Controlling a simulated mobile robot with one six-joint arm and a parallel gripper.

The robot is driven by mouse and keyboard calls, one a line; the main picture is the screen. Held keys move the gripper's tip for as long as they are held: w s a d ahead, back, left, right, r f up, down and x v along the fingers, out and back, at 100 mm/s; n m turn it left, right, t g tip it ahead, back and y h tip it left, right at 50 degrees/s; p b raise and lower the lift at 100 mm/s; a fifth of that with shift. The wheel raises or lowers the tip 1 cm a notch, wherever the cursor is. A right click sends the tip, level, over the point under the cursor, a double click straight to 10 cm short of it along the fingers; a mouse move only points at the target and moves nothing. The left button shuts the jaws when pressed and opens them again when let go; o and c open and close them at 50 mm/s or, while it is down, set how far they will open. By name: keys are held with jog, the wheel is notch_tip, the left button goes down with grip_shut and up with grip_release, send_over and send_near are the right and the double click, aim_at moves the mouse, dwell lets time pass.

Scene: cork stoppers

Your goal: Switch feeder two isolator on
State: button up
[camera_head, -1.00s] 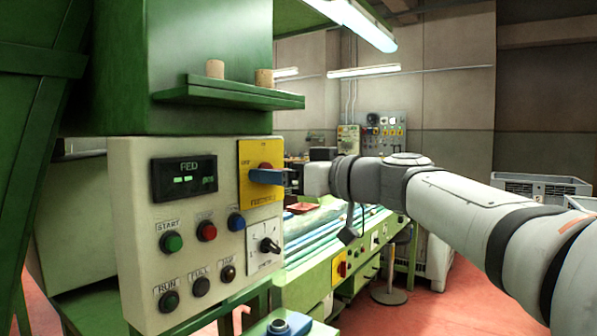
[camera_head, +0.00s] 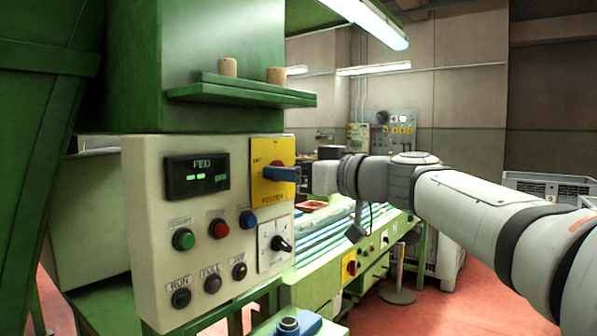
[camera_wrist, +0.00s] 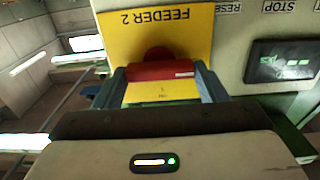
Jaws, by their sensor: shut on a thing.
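The feeder two isolator is a yellow plate (camera_head: 259,186) with a red rotary handle (camera_head: 276,160) at the upper right of the pale control panel. In the wrist view the plate (camera_wrist: 130,38) reads FEEDER 2. The red handle (camera_wrist: 160,71) lies across the picture there. My gripper (camera_wrist: 160,84) has one finger at each end of the handle and is shut on it. In the head view my gripper (camera_head: 284,174) reaches the plate from the right, and a blue finger covers much of the handle. The handle's exact switch position is hard to tell.
The panel carries a lit display (camera_head: 197,175), a blue button (camera_head: 248,220), a black selector (camera_head: 280,244) and several other buttons. Two corks, left (camera_head: 228,67) and right (camera_head: 276,75), stand on the green shelf (camera_head: 240,92) above. A green conveyor machine stands behind.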

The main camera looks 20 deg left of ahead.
jog(key=shift+m, duration=0.3)
jog(key=shift+w+m+b, duration=0.1)
jog(key=shift+m+b, duration=0.65)
jog(key=shift+m, duration=7.85)
jog(key=o, duration=1)
jog(key=shift+f, duration=0.1)
